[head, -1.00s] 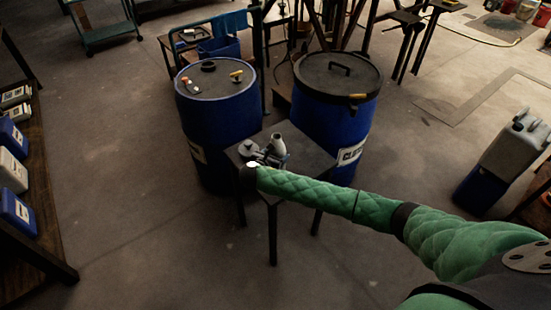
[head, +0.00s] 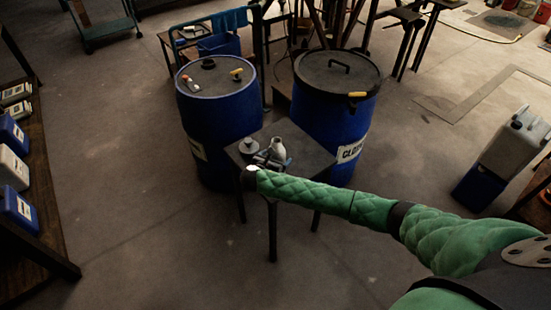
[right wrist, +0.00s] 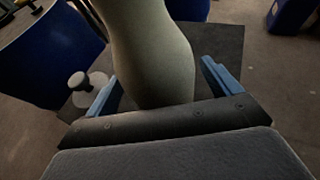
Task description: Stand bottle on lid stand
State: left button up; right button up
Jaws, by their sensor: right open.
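The pale bottle (head: 278,147) is over the small dark-topped stand (head: 310,155) between the two blue vats; this looks like the lid stand. It appears roughly upright on the top, but its foot is hidden. In the right wrist view the bottle (right wrist: 155,50) is between the blue fingers of my right gripper (right wrist: 160,82), which are open with a gap on each side. In the head view my right gripper (head: 269,161) is low beside the bottle. My left gripper is not in view.
A grey knobbed piece (head: 248,147) sits on the same top, left of the bottle, and also shows in the right wrist view (right wrist: 79,88). The left vat (head: 222,115) and right vat (head: 325,117) stand close behind. Floor in front is clear.

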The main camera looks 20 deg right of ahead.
jog(key=shift+a, duration=0.1)
pick_arm(q)
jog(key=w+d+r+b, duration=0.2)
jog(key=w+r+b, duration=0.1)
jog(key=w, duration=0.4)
jog(key=shift+b, duration=0.35)
pick_arm(e)
jog(key=v, duration=1.2)
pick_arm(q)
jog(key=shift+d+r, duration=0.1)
